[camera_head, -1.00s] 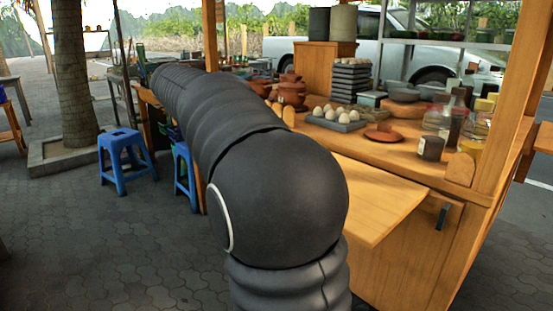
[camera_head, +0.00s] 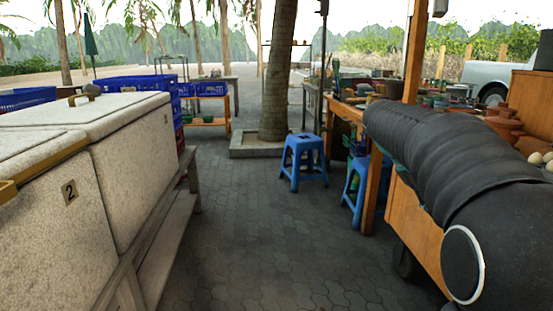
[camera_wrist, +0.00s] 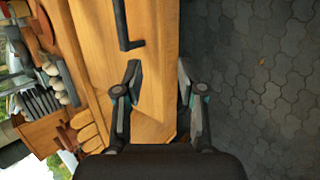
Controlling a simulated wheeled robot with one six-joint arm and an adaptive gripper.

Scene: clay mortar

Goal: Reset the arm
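My arm (camera_head: 440,150) reaches forward across the right side of the head view, beside the wooden cart. My gripper does not show in the head view. In the wrist view my gripper (camera_wrist: 158,85) is open, its two dark fingers well apart with nothing between them. Beyond the fingers are the wooden cart's panel (camera_wrist: 150,95) and a black handle (camera_wrist: 123,25). Reddish-brown clay pots (camera_head: 507,122) stand on the cart top, partly hidden by my arm. Clay ware and pale egg-like things (camera_wrist: 52,75) show at the left of the wrist view.
A large speckled cooler (camera_head: 130,170) numbered 2 stands on a rack at the left. Blue stools (camera_head: 303,160) stand by the cart, near a palm trunk (camera_head: 277,80). The paved floor (camera_head: 245,235) between cooler and cart is clear.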

